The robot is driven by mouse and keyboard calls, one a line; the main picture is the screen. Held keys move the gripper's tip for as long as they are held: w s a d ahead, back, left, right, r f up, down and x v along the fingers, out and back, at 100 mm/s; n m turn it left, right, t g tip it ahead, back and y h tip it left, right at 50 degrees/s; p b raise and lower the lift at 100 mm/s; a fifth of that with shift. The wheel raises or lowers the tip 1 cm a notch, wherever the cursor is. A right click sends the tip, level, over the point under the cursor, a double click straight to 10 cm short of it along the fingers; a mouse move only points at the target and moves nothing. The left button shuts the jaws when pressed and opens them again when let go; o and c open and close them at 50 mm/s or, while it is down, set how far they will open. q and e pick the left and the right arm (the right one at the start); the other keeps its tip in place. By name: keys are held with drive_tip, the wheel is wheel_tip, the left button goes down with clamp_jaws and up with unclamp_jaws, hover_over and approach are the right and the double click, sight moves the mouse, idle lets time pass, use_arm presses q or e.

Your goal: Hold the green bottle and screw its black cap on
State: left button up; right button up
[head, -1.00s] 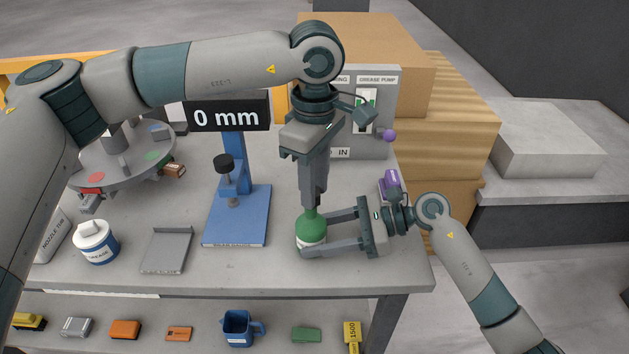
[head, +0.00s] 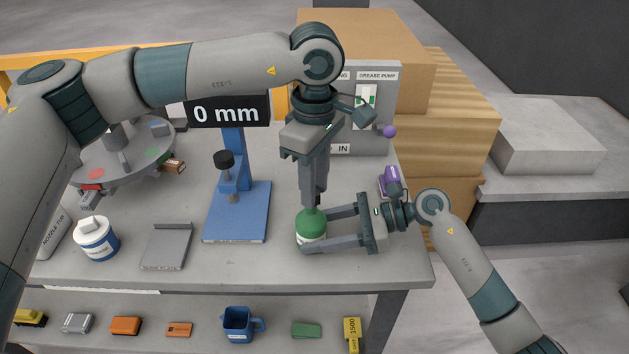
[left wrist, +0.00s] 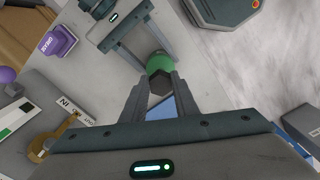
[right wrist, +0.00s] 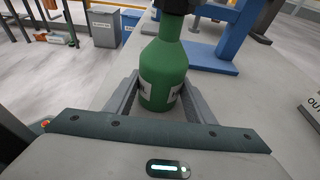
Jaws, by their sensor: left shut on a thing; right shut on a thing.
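The green bottle (head: 311,226) stands upright near the front right of the slab, with a white label. My right gripper (head: 306,232) is shut on its body from the right; the right wrist view shows the bottle (right wrist: 163,75) between both fingers. My left gripper (head: 313,198) points straight down over the bottle neck and is shut on the black cap (left wrist: 158,86), which shows dark between the fingertips in the left wrist view. In the head view the fingers hide the cap. I cannot tell how far the cap is threaded.
A blue stand (head: 237,212) with a "0 mm" display is left of the bottle. A grey tray (head: 166,248) and a white-and-blue grease tub (head: 97,240) lie further left. The grey grease pump box (head: 376,110) stands behind. The slab's front edge is close.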

use_arm(q)
drive_tip(key=shift+f, duration=1)
idle(0.6)
drive_tip(key=shift+s+a+m, duration=0.1)
drive_tip(key=shift+m, duration=2.2)
drive_tip(key=shift+a+m, duration=0.15)
drive_tip(key=shift+m, duration=2.15)
drive_tip(key=shift+a+m, duration=0.15)
drive_tip(key=shift+m, duration=1.95)
drive_tip(key=shift+a+m, duration=0.15)
drive_tip(key=shift+m, duration=2.15)
drive_tip(key=o, duration=1.3)
drive_tip(key=shift+r, duration=0.1)
